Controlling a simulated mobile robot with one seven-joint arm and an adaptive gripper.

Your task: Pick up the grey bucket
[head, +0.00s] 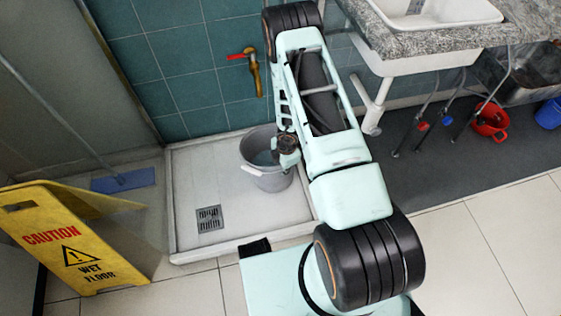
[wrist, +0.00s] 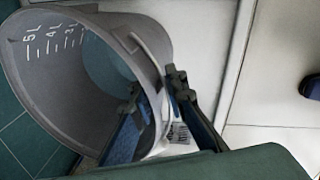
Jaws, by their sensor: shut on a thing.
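The grey bucket (head: 266,179) stands in the white shower tray under the brass tap, partly hidden behind my arm. In the wrist view the bucket (wrist: 50,95) fills the left side, with white volume marks on its inner wall. My gripper (head: 287,152) is at the bucket's right rim in the head view. In the wrist view my gripper (wrist: 158,92) has one finger inside the bucket and one outside, shut on its wall. Whether the bucket's base touches the tray is hard to tell.
The shower tray (head: 190,185) has a raised rim and a drain grate (head: 209,218). A brass tap (head: 252,72) with a red handle is on the tiled wall. A yellow caution sign (head: 75,245) stands at left. A sink (head: 425,15) and a red bucket (head: 490,122) are at right.

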